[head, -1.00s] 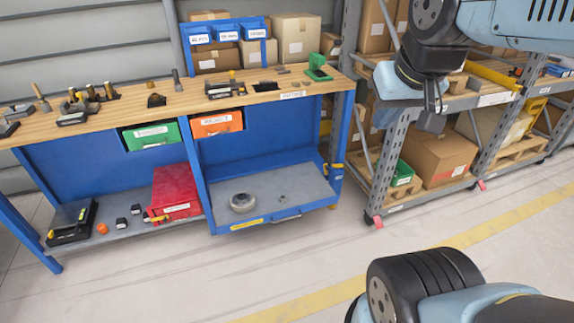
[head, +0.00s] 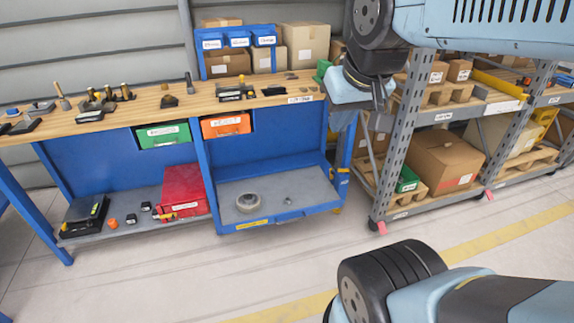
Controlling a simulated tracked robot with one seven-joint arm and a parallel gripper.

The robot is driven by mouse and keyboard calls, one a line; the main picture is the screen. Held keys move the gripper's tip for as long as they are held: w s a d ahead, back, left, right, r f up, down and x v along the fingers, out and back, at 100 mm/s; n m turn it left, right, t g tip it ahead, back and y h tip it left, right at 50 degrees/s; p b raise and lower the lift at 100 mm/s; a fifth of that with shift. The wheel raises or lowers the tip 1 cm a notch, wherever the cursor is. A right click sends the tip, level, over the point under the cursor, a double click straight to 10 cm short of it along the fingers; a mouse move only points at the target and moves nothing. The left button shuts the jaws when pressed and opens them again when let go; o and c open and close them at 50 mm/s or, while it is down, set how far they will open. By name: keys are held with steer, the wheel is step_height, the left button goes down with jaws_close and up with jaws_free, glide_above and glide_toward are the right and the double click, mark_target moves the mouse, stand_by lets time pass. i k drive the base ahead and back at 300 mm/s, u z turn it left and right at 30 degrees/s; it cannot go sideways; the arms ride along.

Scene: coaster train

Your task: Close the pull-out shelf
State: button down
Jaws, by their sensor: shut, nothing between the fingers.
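The pull-out shelf (head: 275,205) is the grey tray with a blue front edge low in the right half of the blue workbench (head: 95,165). It stands out forward of the bench, with a handle on its front edge and a yellow label at its left.
A red bin (head: 183,190) sits on the bench's lower shelf, left of the pull-out shelf. Green (head: 163,135) and orange (head: 226,126) drawers hang under the worktop. A grey rack (head: 400,150) with boxes stands at the right. The floor in front of the shelf (head: 240,270) is clear.

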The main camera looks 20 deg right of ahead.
mark_target(310, 191)
steer(key=u, duration=0.05)
steer(key=i, duration=1)
steer(key=z, duration=0.05)
